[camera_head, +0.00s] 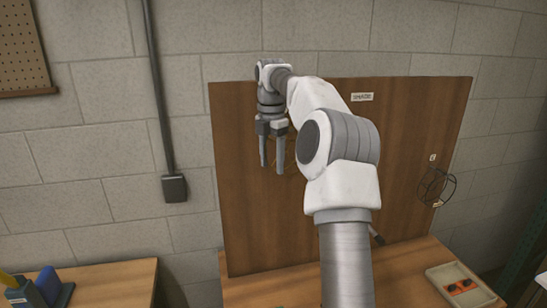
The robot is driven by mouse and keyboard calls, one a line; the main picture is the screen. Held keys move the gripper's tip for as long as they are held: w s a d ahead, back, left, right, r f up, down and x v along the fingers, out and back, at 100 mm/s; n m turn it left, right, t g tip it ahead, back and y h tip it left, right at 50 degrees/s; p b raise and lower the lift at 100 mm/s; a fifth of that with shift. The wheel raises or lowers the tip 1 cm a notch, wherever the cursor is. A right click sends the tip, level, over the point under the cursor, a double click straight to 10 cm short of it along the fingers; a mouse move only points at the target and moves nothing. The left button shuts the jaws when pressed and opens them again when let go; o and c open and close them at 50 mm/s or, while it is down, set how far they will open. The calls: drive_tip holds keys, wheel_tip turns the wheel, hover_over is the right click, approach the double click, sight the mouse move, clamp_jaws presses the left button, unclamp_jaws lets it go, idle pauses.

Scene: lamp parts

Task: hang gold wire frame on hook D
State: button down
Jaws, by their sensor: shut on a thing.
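My gripper (272,170) points down in front of the upper left part of the brown wooden board (240,220). Its two fingers are a little apart and shut on the gold wire frame (291,151). Only faint thin lines of the frame show beside the right finger; it blends into the brown board and the rest cannot be made out. I cannot make out hook D; my arm covers the middle of the board.
A dark wire frame (436,187) hangs at the board's right edge, below a small label. A SHADE label (362,97) is near the top. A pale tray (462,284) with orange and dark parts lies at lower right. Blue and yellow items (46,285) stand at lower left.

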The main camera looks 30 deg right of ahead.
sight(269, 137)
drive_tip(key=shift+w+d+r, duration=0.1)
drive_tip(key=shift+w+r, duration=0.05)
drive_tip(key=shift+w, duration=0.15)
drive_tip(key=shift+w+d+f, duration=0.15)
drive_tip(key=shift+w+f, duration=0.5)
drive_tip(key=shift+f, duration=0.25)
drive_tip(key=shift+f, duration=0.25)
drive_tip(key=shift+c, duration=0.5)
unclamp_jaws()
drive_tip(key=shift+w, duration=0.1)
drive_tip(key=shift+o, duration=0.2)
drive_tip(key=shift+r, duration=0.15)
drive_tip(key=shift+r, duration=3.7)
